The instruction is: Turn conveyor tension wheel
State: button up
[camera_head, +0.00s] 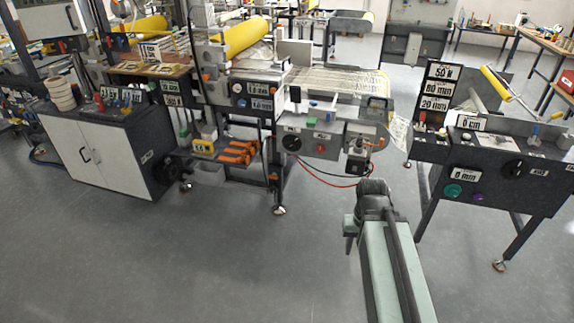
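A conveyor (340,85) with a pale mesh belt stands in the middle. Its grey side panel (325,130) faces me. On that panel are a black round knob (291,142) at the left, a red knob (320,147), and another dark round wheel (316,168) below. I cannot read which of these is the tension wheel. My pale green arm (395,270) reaches up from the bottom right, and its dark end joint (373,190) is in front of the conveyor's right end, apart from the panel. My gripper's fingers do not show.
A right-hand machine (500,150) has a green knob (453,190), a purple knob (478,196) and a black wheel (514,168). A red cable (325,183) hangs under the conveyor. A white cabinet (105,150) stands left. The grey floor (230,260) in front is clear.

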aim_at(291, 142)
jog(key=z, duration=0.1)
jog(key=k, duration=0.25)
jog(key=u, duration=0.65)
jog(key=i, duration=1.25)
jog(key=u, duration=0.95)
jog(key=k, duration=0.75)
jog(key=u, duration=0.1)
jog(key=i, duration=0.9)
jog(key=z, duration=0.05)
